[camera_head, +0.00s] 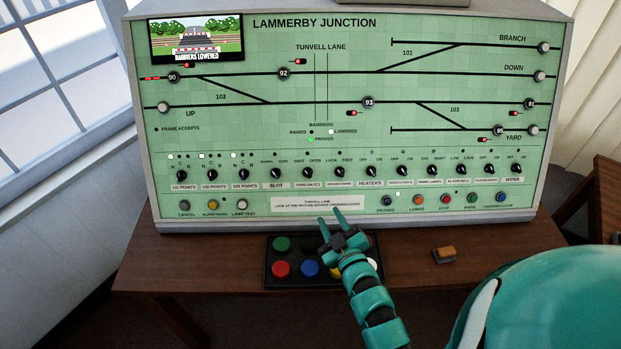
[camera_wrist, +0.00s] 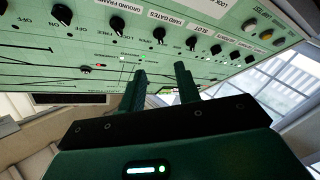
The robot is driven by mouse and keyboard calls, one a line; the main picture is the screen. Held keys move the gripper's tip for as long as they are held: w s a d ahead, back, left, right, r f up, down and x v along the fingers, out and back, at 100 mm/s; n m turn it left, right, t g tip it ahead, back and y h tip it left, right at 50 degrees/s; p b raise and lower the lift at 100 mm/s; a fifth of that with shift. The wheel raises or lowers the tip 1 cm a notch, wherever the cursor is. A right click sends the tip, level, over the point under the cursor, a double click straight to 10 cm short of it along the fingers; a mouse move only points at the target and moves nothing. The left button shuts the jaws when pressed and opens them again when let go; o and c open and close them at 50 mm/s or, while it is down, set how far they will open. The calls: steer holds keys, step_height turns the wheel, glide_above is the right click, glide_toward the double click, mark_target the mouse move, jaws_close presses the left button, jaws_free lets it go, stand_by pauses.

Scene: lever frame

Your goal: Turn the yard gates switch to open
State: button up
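The yard gates switch (camera_head: 308,172) is a small black rotary knob on the green panel, with SHUT printed at its upper left and OPEN at its upper right. Its pointer is too small to read. In the wrist view the panel appears upside down, and the yard gates knob (camera_wrist: 159,35) shows beyond the fingertips. My gripper (camera_head: 331,218) is in front of the panel's lower edge, below and slightly right of the knob in the head view. Its two fingers (camera_wrist: 160,72) are apart with nothing between them, and they are not touching the knob.
The slot knob (camera_head: 276,173) and the ground frame knob (camera_head: 340,171) sit close on either side. A black button box (camera_head: 268,262) with coloured buttons lies on the desk under my arm. A brown block (camera_head: 444,254) lies to the right. A picture screen (camera_head: 197,38) reads BARRIERS LOWERED.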

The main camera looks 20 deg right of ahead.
mark_target(308, 175)
steer(key=w+p, duration=0.2)
steer(key=w, duration=0.5)
steer(key=w+p, duration=0.2)
steer(key=w, duration=0.5)
steer(key=shift+a+r, duration=0.15)
steer(key=shift+a, duration=0.05)
steer(key=shift+w+p, duration=0.35)
steer(key=shift+w, duration=0.35)
steer(key=shift+c, duration=0.4)
jaws_close()
